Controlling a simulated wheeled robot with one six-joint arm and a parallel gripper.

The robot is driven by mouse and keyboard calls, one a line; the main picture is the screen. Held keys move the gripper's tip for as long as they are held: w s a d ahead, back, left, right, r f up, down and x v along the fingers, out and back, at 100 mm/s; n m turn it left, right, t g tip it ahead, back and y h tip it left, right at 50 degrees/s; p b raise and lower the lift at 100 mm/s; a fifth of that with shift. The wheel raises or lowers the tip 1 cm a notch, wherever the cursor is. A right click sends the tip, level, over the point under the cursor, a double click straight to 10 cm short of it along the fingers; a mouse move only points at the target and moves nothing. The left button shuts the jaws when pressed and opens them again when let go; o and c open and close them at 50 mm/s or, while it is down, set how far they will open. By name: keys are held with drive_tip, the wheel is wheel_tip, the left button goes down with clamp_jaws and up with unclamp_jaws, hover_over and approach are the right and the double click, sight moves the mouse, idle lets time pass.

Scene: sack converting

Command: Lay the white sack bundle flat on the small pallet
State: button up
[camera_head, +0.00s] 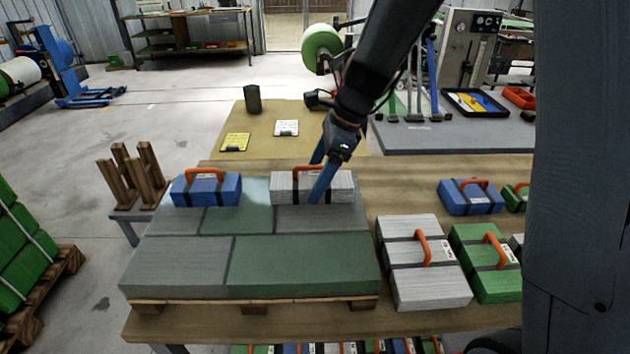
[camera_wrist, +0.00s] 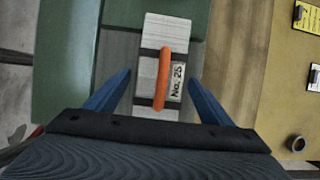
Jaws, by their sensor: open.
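A white sack bundle (camera_head: 290,190) with dark straps and an orange handle lies flat at the back right of the small pallet (camera_head: 210,305), on a layer of grey and green sacks. In the wrist view the bundle (camera_wrist: 168,33) shows its handle running lengthwise and a label beside it. My gripper (camera_head: 318,180) is at the bundle, its blue fingers apart. In the wrist view my gripper (camera_wrist: 162,77) has one finger on each side of the bundle, with visible gaps between. One finger is partly hidden behind the bundle in the head view.
A blue bundle (camera_head: 222,190) lies at the pallet's back left. White (camera_head: 400,258) and green (camera_head: 478,240) bundles stand to the right on the table, with a blue bundle (camera_head: 455,200) behind. A wooden rack (camera_head: 150,175) stands left of the pallet. The front sack layer is clear.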

drive_tip(key=b+v, duration=0.2)
drive_tip(key=v, duration=0.9)
